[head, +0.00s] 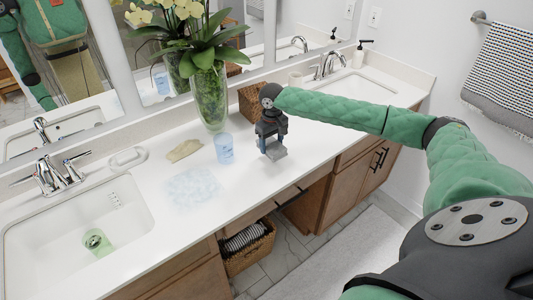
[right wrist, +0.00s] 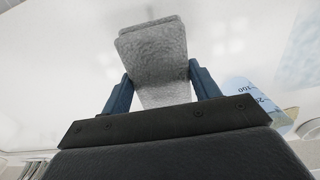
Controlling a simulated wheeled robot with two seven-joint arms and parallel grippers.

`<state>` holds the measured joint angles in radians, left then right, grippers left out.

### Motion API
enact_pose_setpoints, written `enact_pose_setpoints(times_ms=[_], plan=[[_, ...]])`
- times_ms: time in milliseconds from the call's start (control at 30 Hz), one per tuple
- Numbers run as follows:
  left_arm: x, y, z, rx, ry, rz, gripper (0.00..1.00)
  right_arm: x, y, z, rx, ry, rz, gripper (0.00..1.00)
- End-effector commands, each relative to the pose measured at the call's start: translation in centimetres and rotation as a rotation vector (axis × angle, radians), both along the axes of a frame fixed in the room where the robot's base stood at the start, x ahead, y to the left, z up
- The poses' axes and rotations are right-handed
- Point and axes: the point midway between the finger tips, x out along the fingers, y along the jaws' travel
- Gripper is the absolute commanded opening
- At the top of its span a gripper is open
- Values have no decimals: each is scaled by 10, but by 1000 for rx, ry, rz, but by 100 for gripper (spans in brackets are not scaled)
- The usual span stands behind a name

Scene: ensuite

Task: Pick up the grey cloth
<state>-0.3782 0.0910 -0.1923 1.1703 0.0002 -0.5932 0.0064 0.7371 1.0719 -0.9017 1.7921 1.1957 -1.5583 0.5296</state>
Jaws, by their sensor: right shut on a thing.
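The grey cloth (head: 277,152) looks like a small folded, textured block. It is at the tip of my right gripper (head: 268,142), over the white counter. In the right wrist view the cloth (right wrist: 155,55) sits between the two blue fingers of the gripper (right wrist: 163,88), which are shut on it. Its far end sticks out beyond the fingertips. I cannot tell whether its underside touches the counter. My left gripper is not in view.
A blue measuring cup (head: 224,148) stands just left of the gripper. Beyond are a glass vase (head: 210,98) and a wicker basket (head: 252,102). A tan cloth-like thing (head: 184,150) and a pale blue patch (head: 192,188) lie left. A green cup (head: 97,242) lies in the left sink.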

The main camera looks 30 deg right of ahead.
Motion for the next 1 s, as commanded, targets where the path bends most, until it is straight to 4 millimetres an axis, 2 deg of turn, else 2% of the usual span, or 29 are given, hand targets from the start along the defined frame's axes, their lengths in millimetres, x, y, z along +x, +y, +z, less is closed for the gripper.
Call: enact_pose_setpoints(times_ms=[200, 433, 700, 1000], plan=[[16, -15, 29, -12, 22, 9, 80, -36, -27, 22, -3, 0, -1, 39], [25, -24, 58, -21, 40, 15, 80, -62, -45, 44, -1, 0, 1, 39], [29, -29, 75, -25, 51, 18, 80, -76, -56, 57, 0, 0, 0, 39], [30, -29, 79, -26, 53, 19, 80, -78, -57, 59, 1, -1, 0, 39]])
